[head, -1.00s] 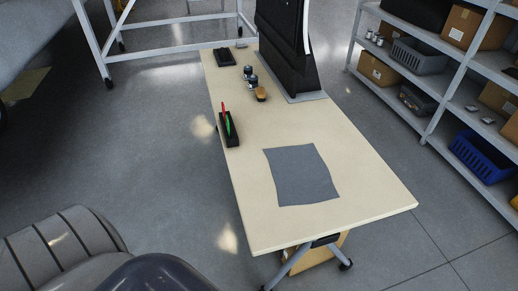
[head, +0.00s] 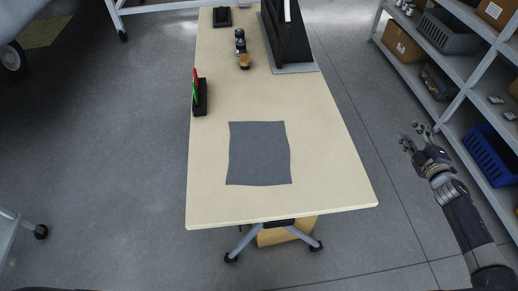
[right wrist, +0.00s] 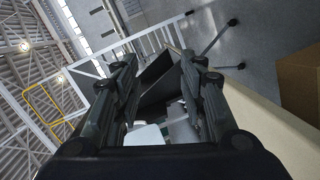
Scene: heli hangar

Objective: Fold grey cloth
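The grey cloth (head: 259,154) lies flat and spread out near the front of the pale table (head: 335,190), with slightly wavy edges. My right gripper (head: 417,138) is to the right of the table, well apart from the cloth, between the table and the shelves. In the right wrist view, the fingers of my right gripper (right wrist: 160,88) stand apart with nothing between them. The cloth does not show in that view. My left gripper is not in the head view.
A black holder (head: 200,98) with red and green tools stands at the table's left edge. Grey shelves (head: 466,95) with a blue basket (head: 490,152) stand at right. The table around the cloth is clear.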

